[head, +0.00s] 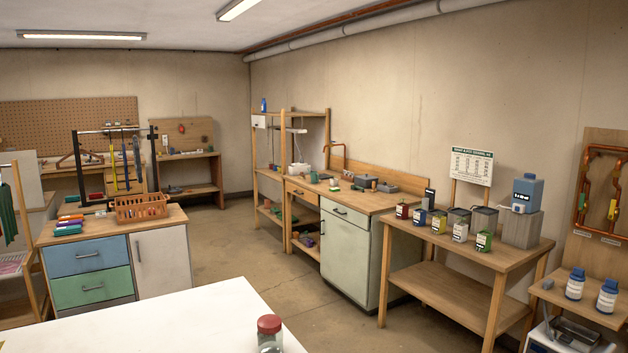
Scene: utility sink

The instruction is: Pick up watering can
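I cannot make out a watering can for certain in the head view. The wooden-topped counter (385,200) along the right wall has a copper-coloured tap (334,148) at its far end. Several small grey, green and red items lie on this counter, too small to identify. A small blue bottle-like object (264,104) stands on top of the wooden shelf unit (291,112). Neither of my grippers shows in this view.
A white tabletop (170,318) with a red-lidded jar (269,335) is close in front. An orange basket (141,208) sits on the drawer cabinet (90,257) at left. A wooden table (470,240) with several cans stands at right. Concrete floor (225,245) is open between.

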